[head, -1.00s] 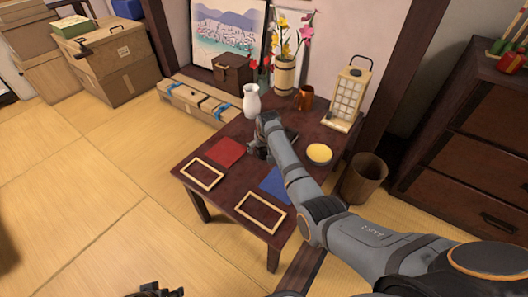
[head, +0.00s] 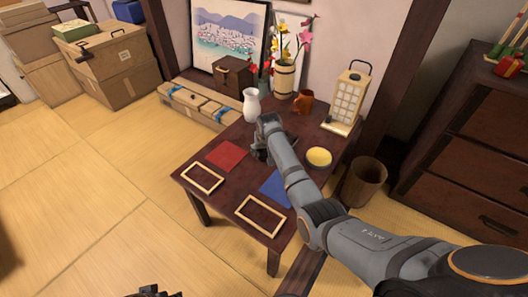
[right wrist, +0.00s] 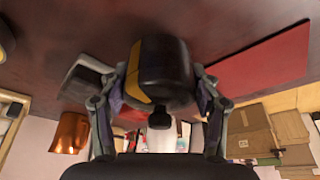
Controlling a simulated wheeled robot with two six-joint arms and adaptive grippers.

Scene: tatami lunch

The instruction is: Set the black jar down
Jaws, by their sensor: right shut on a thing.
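The black jar (right wrist: 165,72) has a yellow stripe on its side and a dark knob; it fills the middle of the right wrist view. My right gripper (right wrist: 158,88) is shut on it, one finger on each side. In the head view my right gripper (head: 260,150) is low over the dark table (head: 228,196), right of the red mat (head: 225,155), and my arm hides the jar. I cannot tell whether the jar touches the tabletop. Part of my left gripper (head: 155,292) shows at the bottom edge; its jaws are unclear.
A white vase (head: 251,104), a brown mug (head: 304,102), a lantern (head: 345,100) and a yellow-topped bowl (head: 318,157) stand around the arm. A blue mat (head: 276,187) and two tan frames (head: 260,215) lie nearer.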

